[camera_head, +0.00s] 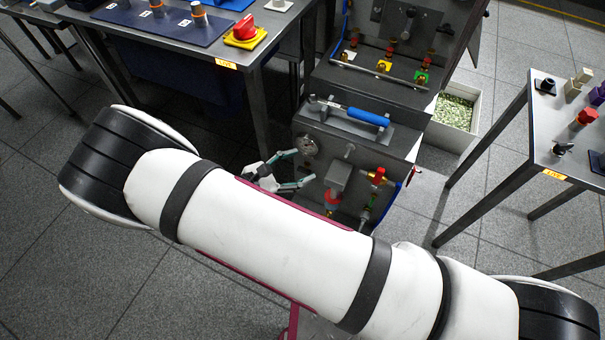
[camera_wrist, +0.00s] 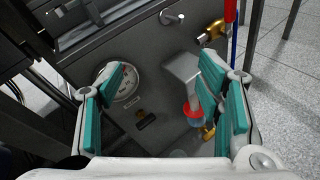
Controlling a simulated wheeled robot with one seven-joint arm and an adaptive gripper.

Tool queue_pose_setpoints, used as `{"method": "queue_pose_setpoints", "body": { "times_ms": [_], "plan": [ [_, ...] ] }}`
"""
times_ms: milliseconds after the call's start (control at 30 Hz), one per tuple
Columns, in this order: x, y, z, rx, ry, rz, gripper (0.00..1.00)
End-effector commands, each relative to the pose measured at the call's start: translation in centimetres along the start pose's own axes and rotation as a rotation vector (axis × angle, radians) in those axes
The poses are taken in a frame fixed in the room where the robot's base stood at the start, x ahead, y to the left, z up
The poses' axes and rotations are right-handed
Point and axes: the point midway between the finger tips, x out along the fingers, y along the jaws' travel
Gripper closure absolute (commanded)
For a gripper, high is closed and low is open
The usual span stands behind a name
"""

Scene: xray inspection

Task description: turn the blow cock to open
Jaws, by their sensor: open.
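My gripper (camera_head: 282,172) is open and empty in front of the grey panel. In the wrist view its teal-padded fingers (camera_wrist: 160,85) stand wide apart with the panel between and beyond them. A small brass cock with a black handle (camera_wrist: 146,120) sits low on the panel between the fingers; it may be the blow cock, but no readable label confirms this. No contact shows. A round gauge (camera_wrist: 124,82) is behind the left finger; it also shows in the head view (camera_head: 307,146). A grey bracket (camera_wrist: 182,68) with a red-and-blue fitting (camera_wrist: 193,112) is partly behind the right finger.
A brass valve with a red top (camera_head: 377,176) and a pin (camera_head: 349,151) stick out of the panel. A blue-handled tool (camera_head: 360,115) lies on the step above. Tables stand left (camera_head: 225,63) and right (camera_head: 541,134). A white bin (camera_head: 478,100) is behind.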

Motion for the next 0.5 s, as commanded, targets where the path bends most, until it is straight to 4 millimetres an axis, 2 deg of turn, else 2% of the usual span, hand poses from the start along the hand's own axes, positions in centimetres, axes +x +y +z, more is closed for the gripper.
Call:
{"method": "queue_pose_setpoints", "body": {
  "times_ms": [33,200,333,400,500],
  "plan": [
    [0.1,-0.9,-3.5,-0.058,-0.028,0.077,0.4],
    [-0.2,-2.8,-11.2,-0.204,-0.103,0.306,0.4],
    [-0.2,-4.0,-15.3,-0.286,-0.146,0.442,0.4],
    [-0.2,-4.6,-16.8,-0.316,-0.162,0.493,0.4],
    [-0.2,-5.0,-18.0,-0.34,-0.176,0.538,0.4]
  ]
}}
